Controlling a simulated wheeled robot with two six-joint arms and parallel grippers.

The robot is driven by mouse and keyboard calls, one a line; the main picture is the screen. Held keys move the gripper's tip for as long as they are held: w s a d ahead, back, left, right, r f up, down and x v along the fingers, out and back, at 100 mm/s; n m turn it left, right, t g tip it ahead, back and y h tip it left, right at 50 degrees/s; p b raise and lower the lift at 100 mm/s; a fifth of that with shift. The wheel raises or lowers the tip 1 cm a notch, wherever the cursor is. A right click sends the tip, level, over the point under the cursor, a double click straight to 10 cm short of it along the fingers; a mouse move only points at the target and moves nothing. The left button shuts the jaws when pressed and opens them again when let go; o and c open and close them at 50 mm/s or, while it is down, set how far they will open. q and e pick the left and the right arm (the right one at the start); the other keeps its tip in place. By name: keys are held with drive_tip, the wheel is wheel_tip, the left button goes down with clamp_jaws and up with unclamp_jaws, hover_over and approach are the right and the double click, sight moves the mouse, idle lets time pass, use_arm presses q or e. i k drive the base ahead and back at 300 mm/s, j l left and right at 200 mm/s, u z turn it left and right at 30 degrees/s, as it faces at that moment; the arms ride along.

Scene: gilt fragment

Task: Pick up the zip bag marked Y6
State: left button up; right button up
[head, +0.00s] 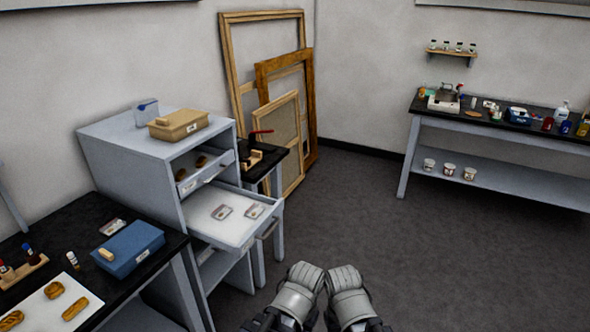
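Two small clear zip bags lie flat in the open lower drawer (208,230) of the grey cabinet, a left one (222,212) and a right one (255,211). Each seems to hold a small piece. Their marks are too small to read, so I cannot tell which is Y6. Another small, flat, clear packet (113,227) lies on the black table at left. My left gripper (303,273) and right gripper (343,274) are side by side at the bottom centre, apart from the drawer and bags. Their fingertips do not show clearly enough to tell open from shut.
The grey cabinet (110,150) has an upper drawer partly open and a tan box (178,124) on top. A blue box (128,248) stands on the left table. Wooden frames (288,140) lean on the back wall. The floor (400,250) to the right is clear.

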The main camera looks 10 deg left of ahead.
sight(112, 227)
drive_tip(key=u, duration=1.55)
